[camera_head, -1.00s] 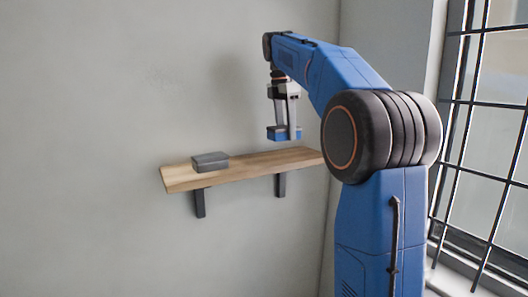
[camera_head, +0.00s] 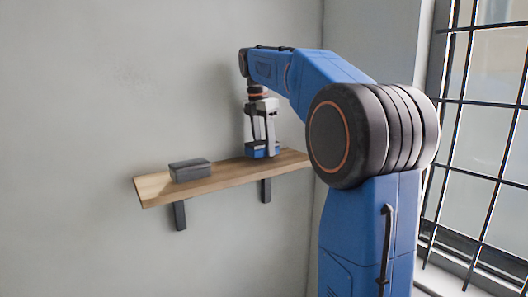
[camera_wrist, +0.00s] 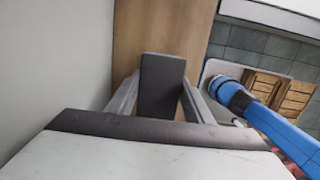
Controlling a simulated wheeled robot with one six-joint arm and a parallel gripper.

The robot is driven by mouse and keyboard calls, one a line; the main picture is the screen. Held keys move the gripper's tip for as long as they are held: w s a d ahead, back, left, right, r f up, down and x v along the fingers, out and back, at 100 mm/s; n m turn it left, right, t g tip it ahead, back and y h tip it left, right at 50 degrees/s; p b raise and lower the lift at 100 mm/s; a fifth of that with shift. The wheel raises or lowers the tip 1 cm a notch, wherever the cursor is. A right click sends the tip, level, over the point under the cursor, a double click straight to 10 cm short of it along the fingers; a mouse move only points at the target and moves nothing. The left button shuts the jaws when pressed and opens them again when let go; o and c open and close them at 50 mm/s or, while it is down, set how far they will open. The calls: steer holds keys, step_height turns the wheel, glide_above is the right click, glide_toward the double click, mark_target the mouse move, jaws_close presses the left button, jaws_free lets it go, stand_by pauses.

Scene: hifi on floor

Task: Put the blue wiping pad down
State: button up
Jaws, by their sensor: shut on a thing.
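My gripper (camera_head: 262,142) points straight down over the right part of the wooden shelf (camera_head: 225,177). It is shut on the blue wiping pad (camera_head: 262,151). The pad is level, at or just above the shelf top; I cannot tell whether it touches. In the wrist view, a dark grey block (camera_wrist: 162,82) sits between the two fingers, over the wood of the shelf (camera_wrist: 150,30). No blue shows on it there, and the pad's underside is hidden.
A dark grey box (camera_head: 190,171) stands on the shelf's left part, with bare wood between it and the pad. The grey wall (camera_head: 90,100) is behind the shelf. A barred window (camera_head: 490,130) is at the right. Wooden crates (camera_wrist: 292,100) show in the wrist view.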

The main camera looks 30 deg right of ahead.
mark_target(260, 142)
steer(key=shift+f, duration=1.05)
steer(key=shift+f, duration=0.15)
steer(key=o, duration=1.2)
steer(key=r, duration=0.4)
steer(key=a+r, duration=0.1)
steer(key=r, duration=0.7)
steer(key=shift+a+r, duration=0.1)
steer(key=shift+a, duration=0.1)
